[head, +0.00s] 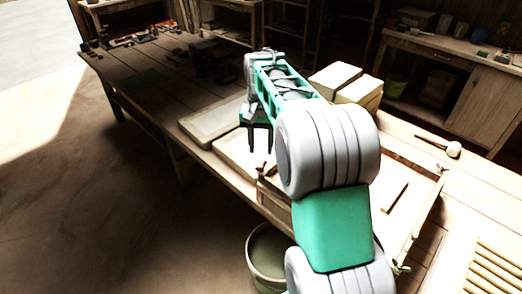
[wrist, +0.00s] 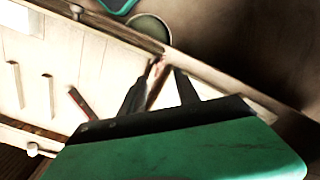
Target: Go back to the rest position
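My gripper (head: 260,150) hangs downward over the front edge of the long wooden workbench (head: 150,85), near a pale board. Its two dark fingers are apart. The wrist view also shows my gripper (wrist: 163,73) with a gap between the fingers and nothing held there. My arm reaches from the lower right up and forward over the bench and hides part of its middle. I cannot tell the exact height of the fingertips above the bench.
A pale slab (head: 210,122) lies left of my gripper. Stacked pale blocks (head: 335,76) stand behind my arm. A mallet (head: 452,149) lies at the right, slats (head: 497,265) at the lower right. A bucket (head: 266,252) stands on the floor. The floor at left is clear.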

